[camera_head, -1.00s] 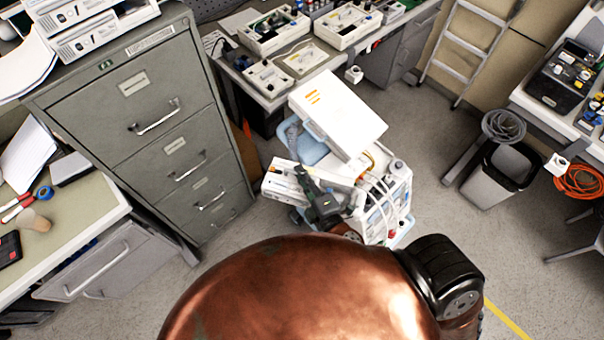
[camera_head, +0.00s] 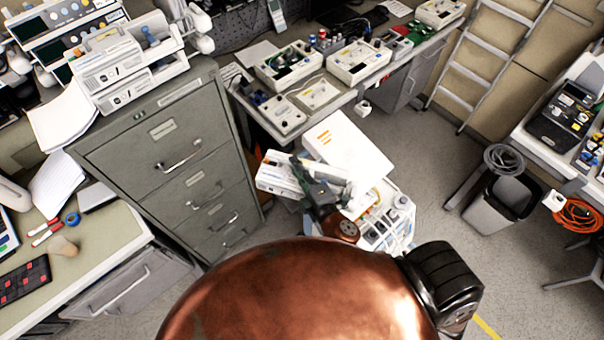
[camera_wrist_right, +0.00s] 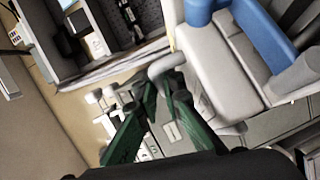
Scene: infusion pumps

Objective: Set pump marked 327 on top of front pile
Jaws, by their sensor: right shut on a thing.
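My right gripper (camera_head: 308,182) is shut on a white pump (camera_head: 276,176), which it holds up in front of the blue-and-white cart. In the right wrist view the green fingers (camera_wrist_right: 165,82) close on the curved grey handle of the pump (camera_wrist_right: 245,75), whose body has a blue part. The number on it is too small to read. The front pile (camera_head: 118,88) is a stack of white pumps on top of the grey filing cabinet, at upper left. Another pile (camera_head: 60,35) stands behind it. My left gripper is not in view.
The filing cabinet (camera_head: 165,165) stands left of the held pump. Papers (camera_head: 62,115) lie beside the front pile. The cart (camera_head: 392,232) with a white box lid (camera_head: 345,145) is close on the right. A workbench (camera_head: 290,130) with devices runs behind.

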